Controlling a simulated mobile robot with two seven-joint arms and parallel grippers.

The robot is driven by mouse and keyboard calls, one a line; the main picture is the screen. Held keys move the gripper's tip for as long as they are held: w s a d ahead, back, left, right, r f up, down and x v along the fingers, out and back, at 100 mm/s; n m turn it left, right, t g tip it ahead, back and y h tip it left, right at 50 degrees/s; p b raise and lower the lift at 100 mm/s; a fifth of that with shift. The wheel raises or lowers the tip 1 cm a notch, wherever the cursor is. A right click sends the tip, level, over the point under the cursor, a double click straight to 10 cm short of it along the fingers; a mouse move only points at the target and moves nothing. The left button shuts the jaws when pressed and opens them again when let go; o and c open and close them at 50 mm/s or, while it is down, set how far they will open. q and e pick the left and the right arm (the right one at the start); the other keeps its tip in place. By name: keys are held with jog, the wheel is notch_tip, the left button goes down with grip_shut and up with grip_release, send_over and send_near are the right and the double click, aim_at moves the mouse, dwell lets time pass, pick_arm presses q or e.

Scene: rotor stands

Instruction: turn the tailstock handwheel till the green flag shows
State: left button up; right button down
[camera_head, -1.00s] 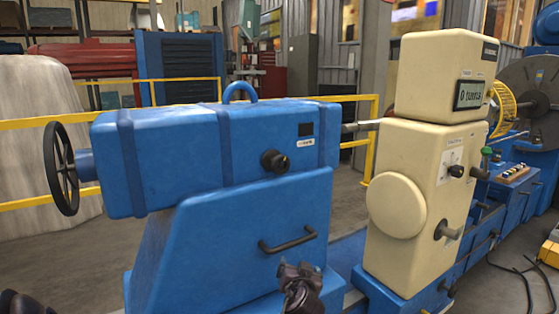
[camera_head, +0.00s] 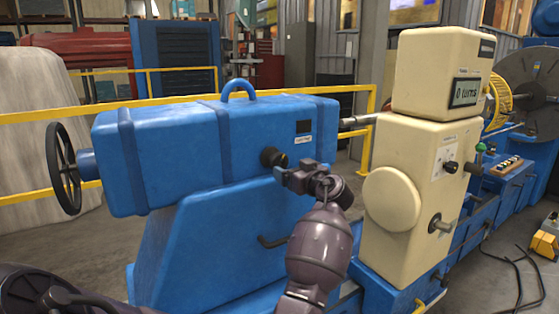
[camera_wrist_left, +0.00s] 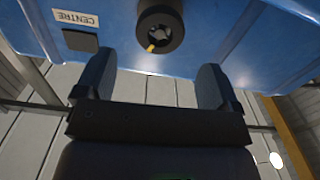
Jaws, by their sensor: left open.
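The blue tailstock (camera_head: 200,150) fills the middle left of the head view. Its spoked black handwheel (camera_head: 62,168) stands at the left end, well away from my gripper. On the front face is a round dark knob (camera_head: 272,157), with a yellow mark in the left wrist view (camera_wrist_left: 160,25). A small dark square (camera_head: 303,127) is above it, beside a "CENTRE" label in the wrist view (camera_wrist_left: 76,18). My left gripper (camera_head: 284,172) is open and empty, just in front of the knob; its fingers (camera_wrist_left: 158,76) point toward it. No green flag shows. My right gripper is out of view.
A cream cabinet (camera_head: 428,180) with a "0 turns" display (camera_head: 467,92) stands right of the tailstock. A dark handle (camera_head: 270,242) sits on the blue pedestal (camera_head: 200,245). A yellow railing (camera_head: 30,117) runs behind. Black cables lie on the floor at right.

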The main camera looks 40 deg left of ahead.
aim_at(281, 162)
pick_arm(q)
jog(key=p+x, duration=0.1)
jog(key=x, duration=0.4)
jog(key=shift+w+a+r, duration=0.1)
jog(key=shift+a, duration=0.2)
jog(key=shift+x, duration=0.8)
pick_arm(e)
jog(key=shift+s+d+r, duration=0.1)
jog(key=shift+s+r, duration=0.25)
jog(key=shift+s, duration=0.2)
pick_arm(q)
jog(key=shift+c, duration=0.6)
jog(key=c, duration=0.8)
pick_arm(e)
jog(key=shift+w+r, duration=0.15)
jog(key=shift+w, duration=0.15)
